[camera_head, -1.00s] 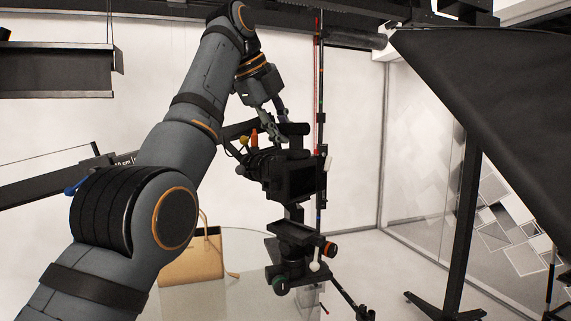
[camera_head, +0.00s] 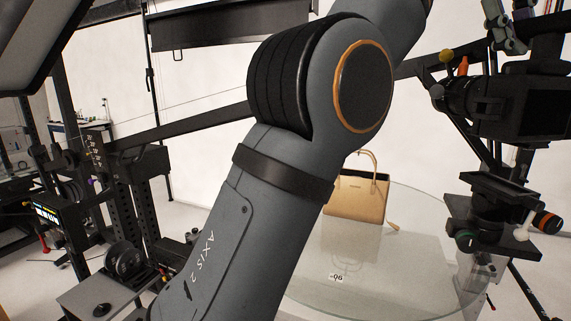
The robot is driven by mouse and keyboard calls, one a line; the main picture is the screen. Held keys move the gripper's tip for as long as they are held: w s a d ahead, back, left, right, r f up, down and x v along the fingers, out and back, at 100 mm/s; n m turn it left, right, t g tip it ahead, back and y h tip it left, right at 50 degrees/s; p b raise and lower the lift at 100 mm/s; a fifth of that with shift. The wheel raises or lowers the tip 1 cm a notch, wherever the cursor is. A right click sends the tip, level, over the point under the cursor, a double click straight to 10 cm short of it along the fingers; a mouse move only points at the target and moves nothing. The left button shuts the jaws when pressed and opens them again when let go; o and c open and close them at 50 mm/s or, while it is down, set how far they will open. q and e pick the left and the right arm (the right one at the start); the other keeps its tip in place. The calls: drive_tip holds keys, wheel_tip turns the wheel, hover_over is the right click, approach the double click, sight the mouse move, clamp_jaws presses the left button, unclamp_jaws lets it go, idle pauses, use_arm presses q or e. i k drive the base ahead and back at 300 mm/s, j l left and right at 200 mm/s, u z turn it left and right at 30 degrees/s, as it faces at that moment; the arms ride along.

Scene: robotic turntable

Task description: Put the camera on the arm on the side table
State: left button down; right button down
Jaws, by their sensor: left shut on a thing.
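The black camera (camera_head: 515,108) is at the right edge of the view, its lens end pointing left, and is partly cut off. My left gripper (camera_head: 507,38) is at the top right, shut on the top of the camera; its upper part is out of frame. The camera is above a black mount head (camera_head: 490,210) with orange and green knobs on the camera arm. My right gripper is not in view.
A round glass turntable (camera_head: 420,235) carries a tan handbag (camera_head: 357,196) and a small number tag (camera_head: 337,278). A long black beam (camera_head: 190,130) crosses behind my left arm. A black rig with a lit screen (camera_head: 45,214) stands at the left.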

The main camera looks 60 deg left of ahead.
sight(89, 297)
drive_tip(key=k+j+u, duration=0.1)
drive_tip(key=u, duration=0.95)
drive_tip(key=k+j+u, duration=0.1)
drive_tip(key=j+u, duration=0.25)
drive_tip(key=j, duration=0.35)
drive_tip(key=j+u, duration=0.35)
drive_tip(key=j, duration=0.3)
drive_tip(key=i+j+u, duration=0.1)
drive_tip(key=j+u, duration=0.3)
drive_tip(key=j, duration=0.3)
